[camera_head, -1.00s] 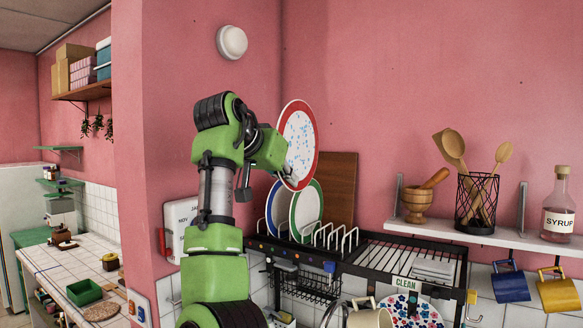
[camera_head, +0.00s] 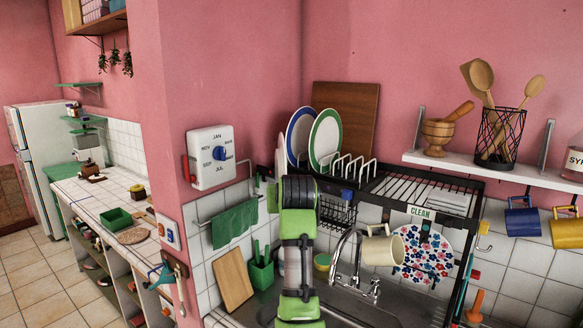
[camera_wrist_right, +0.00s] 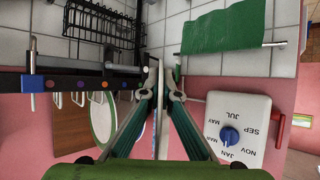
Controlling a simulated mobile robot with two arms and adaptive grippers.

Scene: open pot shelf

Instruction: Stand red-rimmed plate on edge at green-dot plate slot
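The red-rimmed plate (camera_head: 282,158) shows as a narrow, nearly edge-on strip at the left end of the dish rack, left of the blue-rimmed plate (camera_head: 299,135). In the wrist view the red-rimmed plate (camera_wrist_right: 161,110) is a thin upright strip between the fingers. My right gripper (camera_wrist_right: 161,92) has its fingers drawn in on either side of it, shut on its rim. The rack's front bar (camera_wrist_right: 64,85) carries coloured dots. I cannot make out the green one. In the head view my right arm hides the fingertips and the plate's lower edge. My left gripper is out of view.
A green-rimmed plate (camera_head: 325,140) stands right of the blue-rimmed one, before a wooden board (camera_head: 352,115). Empty wire slots (camera_head: 355,170) lie to the right. A calendar box (camera_head: 211,157) and green towel (camera_head: 235,224) are close on the left; a faucet (camera_head: 352,275) is below.

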